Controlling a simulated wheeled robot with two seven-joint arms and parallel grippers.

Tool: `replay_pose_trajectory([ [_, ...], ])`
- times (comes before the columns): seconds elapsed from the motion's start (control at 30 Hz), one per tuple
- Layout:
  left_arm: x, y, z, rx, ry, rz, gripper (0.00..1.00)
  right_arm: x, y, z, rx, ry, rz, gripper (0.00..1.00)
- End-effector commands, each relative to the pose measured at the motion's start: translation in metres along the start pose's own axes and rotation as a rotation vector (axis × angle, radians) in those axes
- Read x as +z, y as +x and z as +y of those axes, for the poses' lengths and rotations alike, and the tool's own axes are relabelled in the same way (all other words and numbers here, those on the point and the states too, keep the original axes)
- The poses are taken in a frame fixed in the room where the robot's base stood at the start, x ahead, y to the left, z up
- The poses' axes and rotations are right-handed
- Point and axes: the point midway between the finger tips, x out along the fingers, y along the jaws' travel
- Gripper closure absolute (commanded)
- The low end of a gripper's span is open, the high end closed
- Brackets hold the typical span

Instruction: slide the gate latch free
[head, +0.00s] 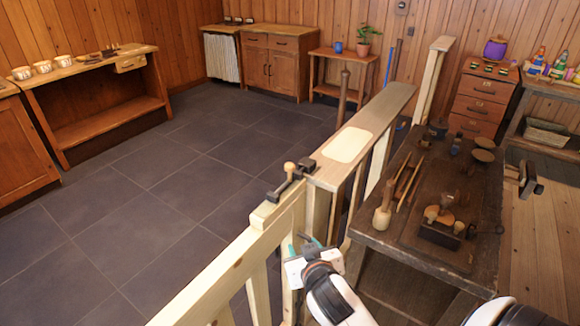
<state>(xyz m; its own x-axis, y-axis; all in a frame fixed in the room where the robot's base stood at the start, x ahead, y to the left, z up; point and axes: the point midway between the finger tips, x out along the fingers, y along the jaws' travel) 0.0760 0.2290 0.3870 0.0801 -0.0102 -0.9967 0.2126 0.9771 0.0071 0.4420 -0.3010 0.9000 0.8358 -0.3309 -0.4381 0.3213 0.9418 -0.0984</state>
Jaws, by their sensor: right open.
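The gate latch (284,186) is a dark bar with a round wooden knob (290,167), on top of the pale wooden gate (235,258). A dark bracket (307,165) sits at its far end, by the end of the wooden rail. The bar runs toward this bracket; I cannot tell how far it enters it. My right gripper (305,245) is open and seems empty, with teal-tipped fingers. It appears below and right of the latch, apart from it, beside the gate's end. It hides part of the gate's slats. My left gripper is not in view.
The rail (385,103) with a pale inset panel runs back from the gate. Right of it, a dark workbench (480,262) holds a mallet (382,215), sticks and turned wooden pieces. A vise (528,178) juts from its right side. Left of the gate, the tiled floor (150,220) is clear.

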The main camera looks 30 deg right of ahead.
Motion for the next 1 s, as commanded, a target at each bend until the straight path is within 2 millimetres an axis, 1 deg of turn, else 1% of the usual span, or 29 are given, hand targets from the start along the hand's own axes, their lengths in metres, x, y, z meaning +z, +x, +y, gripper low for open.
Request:
replay_pose_trajectory([
  [0.03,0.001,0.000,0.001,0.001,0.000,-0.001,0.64,0.025,0.007,-0.005,-0.020,0.029,-0.092,0.56],
  [0.07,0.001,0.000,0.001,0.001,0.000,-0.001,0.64,0.038,0.010,-0.007,-0.028,0.045,-0.144,0.56],
  [0.1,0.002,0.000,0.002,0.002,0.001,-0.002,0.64,0.055,0.013,-0.010,-0.037,0.063,-0.211,0.56],
  [0.2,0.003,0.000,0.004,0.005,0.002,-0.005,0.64,0.090,0.018,-0.016,-0.046,0.094,-0.349,0.56],
  [0.3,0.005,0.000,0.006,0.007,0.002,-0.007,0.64,0.110,0.020,-0.017,-0.043,0.108,-0.428,0.56],
  [0.37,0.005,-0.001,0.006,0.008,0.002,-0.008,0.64,0.116,0.022,-0.018,-0.042,0.112,-0.449,0.56],
  [0.47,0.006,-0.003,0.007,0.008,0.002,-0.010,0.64,0.123,0.030,-0.018,-0.040,0.110,-0.459,0.56],
  [0.57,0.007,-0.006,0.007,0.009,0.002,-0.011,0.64,0.130,0.044,-0.020,-0.041,0.110,-0.457,0.56],
  [0.8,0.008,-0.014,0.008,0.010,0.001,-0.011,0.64,0.151,0.089,-0.023,-0.041,0.110,-0.454,0.56],
  [1.0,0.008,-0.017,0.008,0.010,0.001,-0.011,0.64,0.162,0.116,-0.025,-0.041,0.111,-0.452,0.56],
])
